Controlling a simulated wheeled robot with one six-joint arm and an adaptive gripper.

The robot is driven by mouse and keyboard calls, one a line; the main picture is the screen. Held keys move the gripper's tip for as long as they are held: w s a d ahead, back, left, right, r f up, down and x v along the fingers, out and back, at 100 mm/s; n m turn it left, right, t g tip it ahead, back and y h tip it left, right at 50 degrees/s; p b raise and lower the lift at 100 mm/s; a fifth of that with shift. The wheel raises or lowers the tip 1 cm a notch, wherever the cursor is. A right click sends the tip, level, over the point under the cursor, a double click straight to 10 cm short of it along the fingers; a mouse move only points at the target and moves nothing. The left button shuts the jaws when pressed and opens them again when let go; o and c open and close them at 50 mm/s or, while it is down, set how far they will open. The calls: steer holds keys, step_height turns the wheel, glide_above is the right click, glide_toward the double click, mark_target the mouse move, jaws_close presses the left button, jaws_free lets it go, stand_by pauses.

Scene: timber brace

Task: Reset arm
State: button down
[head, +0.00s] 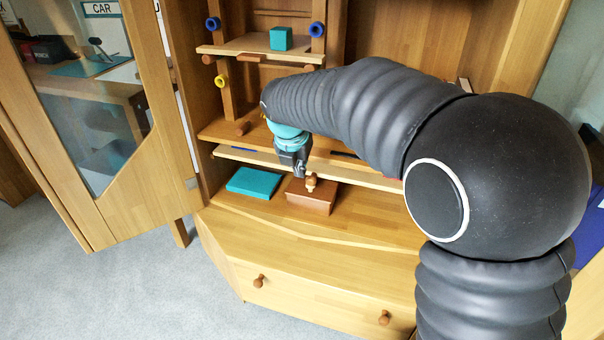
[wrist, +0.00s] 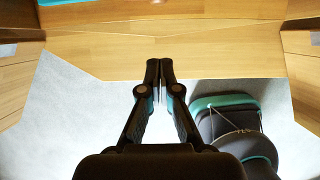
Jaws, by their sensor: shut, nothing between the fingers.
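My gripper (head: 301,174) hangs from my dark, ribbed arm inside the open wooden cabinet. In the head view it points down beside a small wooden knob-like piece (head: 311,182) on a brown box (head: 318,199); I cannot tell whether it touches either. In the wrist view my gripper (wrist: 160,66) has its two fingers together, with nothing between them. The wrist view looks past the fingers at a wooden panel and pale floor. My arm hides the right part of the cabinet in the head view.
A flat teal box (head: 254,183) lies left of the brown box. A teal cube (head: 281,39) sits on the raised shelf (head: 235,47). A glazed cabinet door (head: 160,170) stands open at left. A drawer front (head: 320,297) is below. Grey floor (head: 120,290) is clear at lower left.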

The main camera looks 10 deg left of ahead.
steer(key=s+d+f+m+g, duration=0.1)
steer(key=s+d+f+m, duration=0.3)
steer(key=m, duration=0.7)
steer(key=s+d+r+m+t, duration=0.1)
steer(key=s+d+r+m, duration=0.2)
steer(key=s+d+m, duration=0.8)
steer(key=s+d+r+m+t, duration=0.1)
steer(key=s+d+r+m, duration=0.3)
steer(key=s+d+m, duration=0.8)
steer(key=d+m, duration=0.1)
steer(key=d, duration=0.3)
steer(key=shift+d, duration=0.3)
